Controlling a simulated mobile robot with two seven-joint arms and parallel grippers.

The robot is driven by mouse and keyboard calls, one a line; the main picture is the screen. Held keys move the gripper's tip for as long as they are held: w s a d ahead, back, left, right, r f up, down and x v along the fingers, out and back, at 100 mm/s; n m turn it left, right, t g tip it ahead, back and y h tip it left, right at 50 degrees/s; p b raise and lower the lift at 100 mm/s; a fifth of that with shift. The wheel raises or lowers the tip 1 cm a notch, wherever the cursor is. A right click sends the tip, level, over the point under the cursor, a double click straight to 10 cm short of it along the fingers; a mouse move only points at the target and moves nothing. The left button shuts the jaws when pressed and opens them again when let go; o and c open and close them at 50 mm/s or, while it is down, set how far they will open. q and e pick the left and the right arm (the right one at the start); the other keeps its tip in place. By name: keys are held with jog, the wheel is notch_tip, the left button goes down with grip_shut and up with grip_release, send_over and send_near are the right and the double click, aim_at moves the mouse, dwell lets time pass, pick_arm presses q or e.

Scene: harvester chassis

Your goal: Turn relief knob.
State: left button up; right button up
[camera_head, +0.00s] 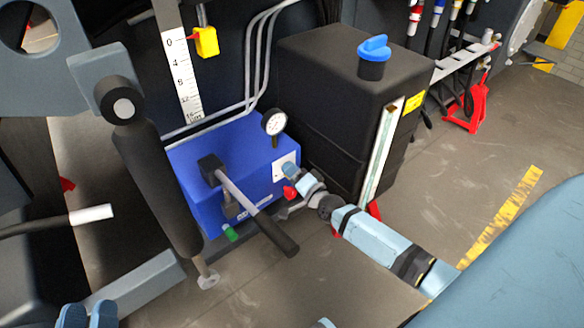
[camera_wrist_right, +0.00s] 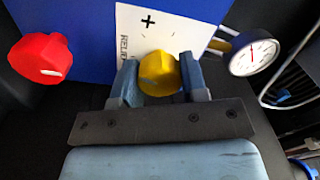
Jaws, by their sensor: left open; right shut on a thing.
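The relief knob (camera_wrist_right: 160,74) is yellow and sits in front of a white plate (camera_wrist_right: 157,30) marked with a plus and the partly hidden word "RELIEF". My right gripper (camera_wrist_right: 160,80) is shut on the knob, one finger on each side. In the head view my right gripper (camera_head: 293,172) reaches the right face of the blue pump box (camera_head: 240,150) and hides the knob. My left gripper (camera_head: 88,316) is open and empty at the bottom left edge, away from the box.
A red knob (camera_wrist_right: 41,58) is left of the plate, and a dial gauge (camera_wrist_right: 254,57) is to its right. A lever with a black grip (camera_head: 277,235) sticks out from the box. A black tank (camera_head: 335,110) with a blue cap stands close behind my right gripper.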

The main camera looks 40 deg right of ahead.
jog(key=n+p, duration=0.4)
jog(key=n, duration=0.1)
jog(key=shift+r, duration=0.15)
pick_arm(q)
jog(key=s+a+f+g+y, duration=0.1)
jog(key=a+f+g+y, duration=0.2)
jog(key=f, duration=0.6)
jog(key=shift+a+f+g+y+p, duration=0.2)
jog(key=shift+a+g+y+p, duration=0.15)
jog(key=shift+g, duration=0.45)
pick_arm(e)
jog(key=shift+n, duration=0.8)
jog(key=o, duration=0.9)
pick_arm(q)
jog(key=shift+s+a+f+g+y+p, duration=0.3)
jog(key=shift+a+f+g+p, duration=0.1)
jog(key=shift+f+p, duration=0.2)
jog(key=shift+s+a+f+g+y+p, duration=0.15)
jog(key=shift+s+a+f+g+p, duration=0.25)
jog(key=shift+p, duration=0.3)
pick_arm(e)
jog(key=shift+s+d+f, duration=0.1)
jog(key=shift+s+d, duration=0.1)
jog(key=shift+s, duration=2.1)
jog(key=shift+s+d+f, duration=0.1)
jog(key=shift+s+d, duration=0.15)
jog(key=shift+s, duration=2.05)
jog(key=shift+s+d, duration=0.2)
jog(key=shift+s, duration=2.1)
